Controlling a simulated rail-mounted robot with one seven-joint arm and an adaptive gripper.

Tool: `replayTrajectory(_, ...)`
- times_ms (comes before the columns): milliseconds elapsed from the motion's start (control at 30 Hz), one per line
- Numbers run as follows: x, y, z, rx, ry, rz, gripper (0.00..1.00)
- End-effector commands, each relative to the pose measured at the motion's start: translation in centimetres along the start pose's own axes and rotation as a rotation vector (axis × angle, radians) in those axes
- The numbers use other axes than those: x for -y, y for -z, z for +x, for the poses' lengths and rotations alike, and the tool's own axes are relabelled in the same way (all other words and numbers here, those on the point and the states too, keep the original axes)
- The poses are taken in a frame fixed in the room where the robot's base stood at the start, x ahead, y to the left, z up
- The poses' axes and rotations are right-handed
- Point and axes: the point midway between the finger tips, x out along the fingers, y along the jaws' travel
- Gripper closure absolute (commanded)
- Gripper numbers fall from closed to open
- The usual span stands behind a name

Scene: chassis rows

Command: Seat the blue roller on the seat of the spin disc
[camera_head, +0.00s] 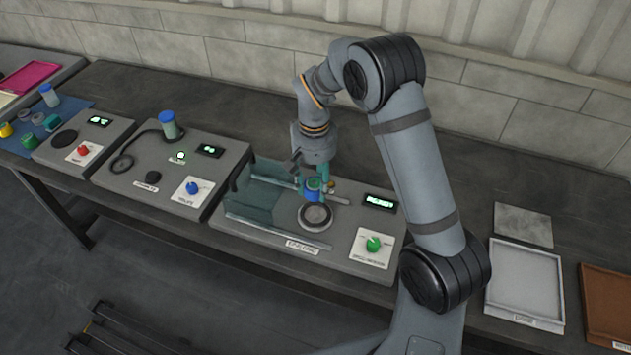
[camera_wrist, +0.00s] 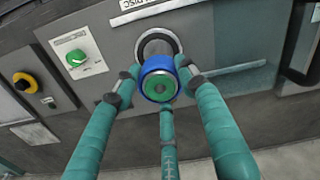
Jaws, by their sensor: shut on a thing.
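My gripper (camera_head: 312,190) is shut on the blue roller (camera_head: 312,184), which has a green centre on its end. In the wrist view the teal fingers close around the roller (camera_wrist: 158,80). The spin disc's round seat (camera_head: 315,216) is a grey ring with a dark middle on the chassis. In the head view the roller is behind and above this ring. In the wrist view the ring (camera_wrist: 157,42) shows partly behind the roller. I cannot tell the exact gap between them.
The chassis has a green knob (camera_head: 373,243), a lit display (camera_head: 380,202) and a clear teal guard (camera_head: 258,192) left of the seat. Other chassis units (camera_head: 165,170) stand to the left. A white tray (camera_head: 525,282) and a brown tray (camera_head: 607,305) lie to the right.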

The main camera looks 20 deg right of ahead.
Motion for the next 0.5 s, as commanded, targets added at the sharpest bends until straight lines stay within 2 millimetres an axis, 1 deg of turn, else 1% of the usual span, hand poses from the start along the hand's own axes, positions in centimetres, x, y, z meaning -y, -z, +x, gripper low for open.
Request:
replayTrajectory(167,-0.1,0.0,1.5,0.001,0.000,0.002,0.88)
replayTrajectory(500,-0.1,0.0,5.7,0.001,-0.001,0.001,0.88)
